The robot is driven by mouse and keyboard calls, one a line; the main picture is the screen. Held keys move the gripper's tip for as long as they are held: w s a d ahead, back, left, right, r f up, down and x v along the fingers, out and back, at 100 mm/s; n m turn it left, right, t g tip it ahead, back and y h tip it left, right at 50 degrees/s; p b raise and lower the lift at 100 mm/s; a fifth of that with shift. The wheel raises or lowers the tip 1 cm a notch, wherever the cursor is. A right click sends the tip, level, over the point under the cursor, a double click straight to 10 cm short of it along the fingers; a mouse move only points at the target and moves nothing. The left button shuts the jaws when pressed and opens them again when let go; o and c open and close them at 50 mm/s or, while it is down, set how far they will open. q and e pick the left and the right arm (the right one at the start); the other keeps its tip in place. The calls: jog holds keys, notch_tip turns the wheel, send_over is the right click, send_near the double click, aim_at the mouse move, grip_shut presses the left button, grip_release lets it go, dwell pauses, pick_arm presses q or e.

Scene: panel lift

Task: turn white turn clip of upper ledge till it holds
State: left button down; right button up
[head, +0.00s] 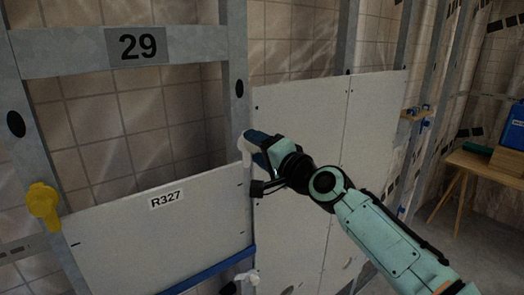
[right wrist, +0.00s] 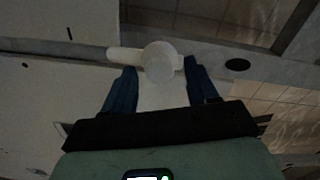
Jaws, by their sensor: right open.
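The white turn clip (head: 244,148) is on the metal stud by the top right corner of the panel marked R327. In the right wrist view the clip (right wrist: 159,62) shows a round hub with an arm pointing left. A pale part runs down from the hub between the fingers. My right gripper (right wrist: 162,88) is open, its two blue fingers on either side of that part. I cannot tell if they touch it. In the head view my right gripper (head: 254,142) covers part of the clip. My left gripper is not clearly in view.
Panel R327 (head: 150,235) stands above a blue ledge strip (head: 210,272). A yellow clip (head: 43,203) is on the left stud. Another white piece (head: 246,277) shows lower down beside a dark thing. Pale panels (head: 300,110) fill the right bay. A wooden table (head: 485,166) stands far right.

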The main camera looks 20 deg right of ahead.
pick_arm(q)
jog(key=f+b, duration=0.1)
jog(key=s+f+b, duration=0.1)
jog(key=f, duration=0.1)
jog(key=s+f+b, duration=0.1)
jog(key=b, duration=0.1)
jog(key=shift+s+f, duration=0.1)
jog(key=shift+f, duration=0.2)
pick_arm(e)
jog(key=v, duration=1.3)
jog(key=shift+s, duration=0.2)
